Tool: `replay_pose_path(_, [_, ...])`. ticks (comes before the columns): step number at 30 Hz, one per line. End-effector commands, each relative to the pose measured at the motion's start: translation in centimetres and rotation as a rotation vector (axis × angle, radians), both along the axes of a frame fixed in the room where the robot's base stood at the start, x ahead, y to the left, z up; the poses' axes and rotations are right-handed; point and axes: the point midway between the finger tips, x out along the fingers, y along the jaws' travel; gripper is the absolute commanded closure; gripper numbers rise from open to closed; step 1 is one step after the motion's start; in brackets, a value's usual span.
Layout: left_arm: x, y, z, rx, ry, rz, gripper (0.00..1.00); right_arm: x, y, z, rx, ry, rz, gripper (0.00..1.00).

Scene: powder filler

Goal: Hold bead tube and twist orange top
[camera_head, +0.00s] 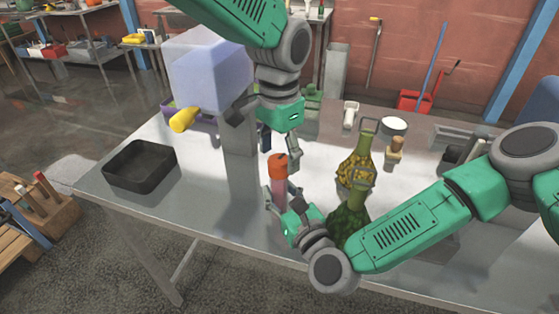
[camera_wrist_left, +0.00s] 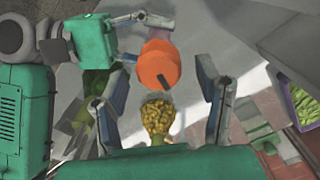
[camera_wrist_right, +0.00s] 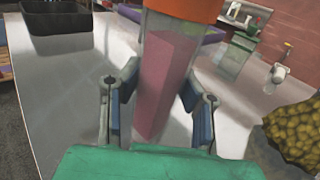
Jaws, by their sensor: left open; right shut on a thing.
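The bead tube is a clear upright tube with pink contents (camera_wrist_right: 165,75) and an orange top (camera_head: 278,165). My right gripper (camera_head: 283,194) is shut on the tube body below the top, holding it above the metal table. In the right wrist view, the tube stands between the two fingers (camera_wrist_right: 160,88), and only the top's lower edge shows. My left gripper (camera_head: 280,144) is open above the orange top, pointing down. In the left wrist view, the orange top (camera_wrist_left: 158,63) lies between and beyond the spread fingers; contact cannot be told.
Two bottles, one with yellow contents (camera_head: 357,168) and one green (camera_head: 348,222), stand close to my right forearm. A black tray (camera_head: 140,166) sits at the table's left. A pale cube-shaped container with a yellow spout (camera_head: 184,119) stands behind. The table's front left is clear.

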Motion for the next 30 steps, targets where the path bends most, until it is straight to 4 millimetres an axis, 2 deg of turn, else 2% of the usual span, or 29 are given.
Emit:
replay_pose_path(6, [0.1,-0.1,4.9,-0.002,-0.005,0.002,0.41,0.1,-0.1,-0.1,-0.002,0.001,-0.003,1.0])
replay_pose_path(13, [0.2,-0.1,8.5,-0.002,-0.004,0.001,0.41,0.1,-0.1,-0.1,-0.002,0.001,-0.003,1.0])
replay_pose_path(18, [0.1,-0.1,9.4,0.0,-0.001,0.001,0.41,0.1,-0.1,-0.1,-0.002,0.001,-0.003,1.0])
replay_pose_path(27, [0.1,-0.1,9.5,-0.001,-0.001,-0.004,0.41,0.1,-0.1,-0.1,-0.002,0.001,-0.003,1.0])
replay_pose_path(30, [-0.1,-0.2,9.4,-0.001,0.007,-0.068,0.41,0.1,-0.1,-0.1,-0.002,0.001,-0.003,1.0])
